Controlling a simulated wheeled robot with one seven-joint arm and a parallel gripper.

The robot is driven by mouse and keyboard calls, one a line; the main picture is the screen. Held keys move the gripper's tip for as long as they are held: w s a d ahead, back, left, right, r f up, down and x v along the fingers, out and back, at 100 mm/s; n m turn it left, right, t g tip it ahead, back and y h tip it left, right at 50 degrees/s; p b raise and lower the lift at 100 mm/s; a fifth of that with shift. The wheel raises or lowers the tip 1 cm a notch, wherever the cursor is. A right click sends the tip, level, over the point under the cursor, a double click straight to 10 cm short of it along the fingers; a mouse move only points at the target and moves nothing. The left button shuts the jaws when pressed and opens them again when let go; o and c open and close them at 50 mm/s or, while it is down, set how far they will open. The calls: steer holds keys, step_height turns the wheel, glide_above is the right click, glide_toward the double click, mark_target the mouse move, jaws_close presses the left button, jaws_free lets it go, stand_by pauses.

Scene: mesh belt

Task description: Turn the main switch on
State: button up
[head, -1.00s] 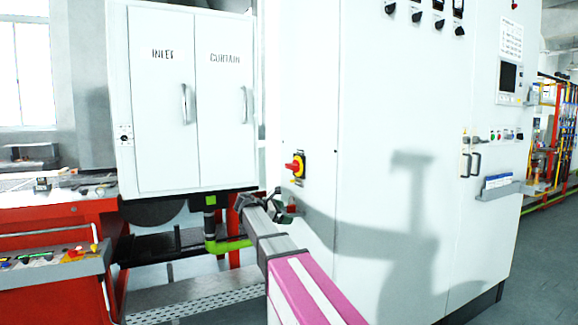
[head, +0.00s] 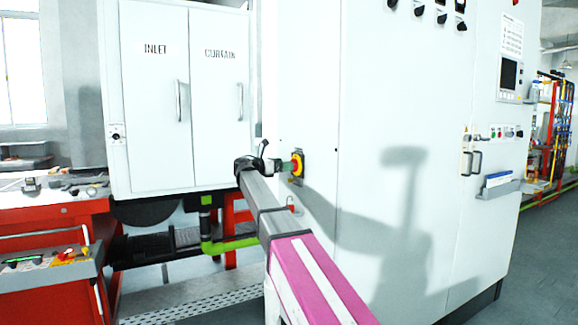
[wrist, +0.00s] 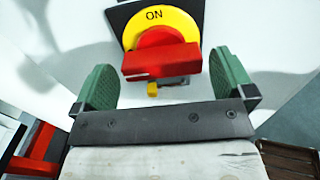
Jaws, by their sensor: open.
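The main switch is a red rotary handle on a yellow disc on the side of the white cabinet. In the wrist view the red handle (wrist: 161,61) lies level, with the yellow disc (wrist: 186,22) behind it and the word ON at the top. A small yellow tab hangs under the handle. My gripper (wrist: 162,75) is open, its green pads on either side of the handle and apart from it. In the head view my gripper (head: 283,165) is at the switch's yellow disc (head: 299,163) and hides the red handle.
The tall white cabinet (head: 380,110) fills the middle and right. A white two-door cabinet (head: 155,110) marked INLET and CURTAIN stands to the left. A green pipe (head: 230,244) runs below it. A red workbench (head: 50,225) with tools is at far left.

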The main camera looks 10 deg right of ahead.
steer(key=shift+x, duration=1.6)
steer(key=c, duration=0.7)
steer(key=shift+o, duration=0.3)
